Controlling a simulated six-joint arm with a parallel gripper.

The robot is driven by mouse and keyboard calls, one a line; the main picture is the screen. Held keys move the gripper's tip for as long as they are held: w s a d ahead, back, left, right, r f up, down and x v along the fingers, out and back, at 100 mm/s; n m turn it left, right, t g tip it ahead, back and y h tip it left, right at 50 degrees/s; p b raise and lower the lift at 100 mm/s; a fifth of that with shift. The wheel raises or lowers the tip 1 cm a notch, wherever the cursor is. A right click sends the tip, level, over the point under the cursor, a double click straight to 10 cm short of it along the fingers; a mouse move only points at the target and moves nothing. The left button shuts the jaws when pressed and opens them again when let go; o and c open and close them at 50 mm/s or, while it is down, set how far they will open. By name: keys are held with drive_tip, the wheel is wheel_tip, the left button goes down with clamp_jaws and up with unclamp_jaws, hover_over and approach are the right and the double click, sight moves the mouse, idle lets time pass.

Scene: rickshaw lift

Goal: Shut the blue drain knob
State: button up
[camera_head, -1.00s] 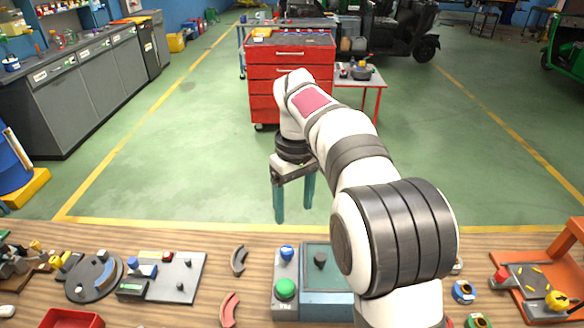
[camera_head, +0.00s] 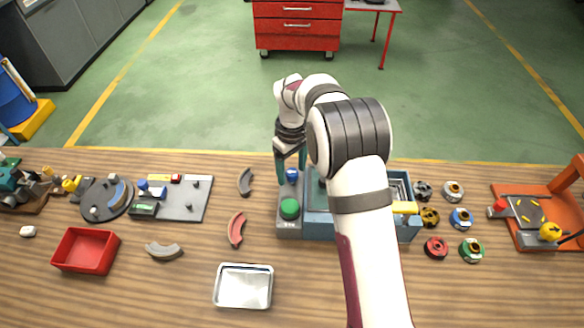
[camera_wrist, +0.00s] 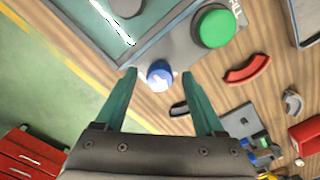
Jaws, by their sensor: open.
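The blue drain knob (camera_head: 292,174) sits at the far end of the grey panel (camera_head: 287,226), on the left side of the teal washing unit (camera_head: 318,228). A round green button (camera_head: 290,209) is on the same panel, nearer to me. My gripper (camera_head: 290,166) is at the knob in the head view, its fingers partly hidden by the wrist. In the wrist view the blue knob (camera_wrist: 160,74) lies between and just beyond the two teal fingertips (camera_wrist: 158,72). The fingers are apart and empty. I cannot tell the exact gap to the knob.
Curved dark (camera_head: 246,182) and red (camera_head: 236,229) pieces lie left of the panel. A silver tray (camera_head: 243,287) and a red bin (camera_head: 86,250) are nearer. Several coloured round parts (camera_head: 461,218) lie on the right. My arm covers part of the unit.

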clamp_jaws()
idle(0.3)
drive_tip(key=shift+m, duration=0.3)
drive_tip(key=m, duration=0.3)
drive_tip(key=shift+m, duration=0.4)
drive_tip(key=m, duration=0.4)
drive_tip(key=shift+m, duration=0.3)
drive_tip(key=m, duration=0.4)
drive_tip(key=shift+m, duration=2.4)
